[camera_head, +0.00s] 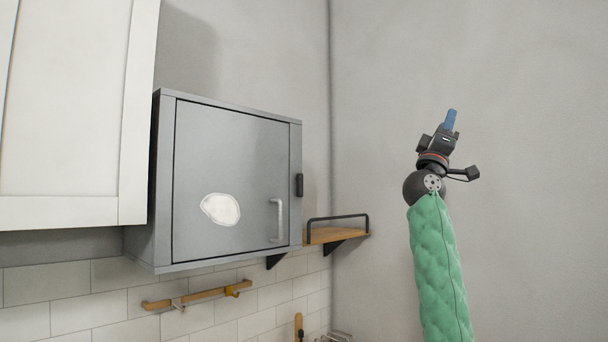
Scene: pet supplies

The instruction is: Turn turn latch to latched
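A grey cabinet (226,100) hangs on the wall with its flat door (235,150) closed in its frame. A small dark upright piece (299,185), which looks like the turn latch, sits on the frame's right edge, right of the door handle (279,220). It is too small to tell its exact setting.
A white cupboard (75,110) is close on the left. A wooden shelf with a black rail (332,235) sits right of the cabinet's lower corner. A wooden hook rail (200,296) runs below on the tiles.

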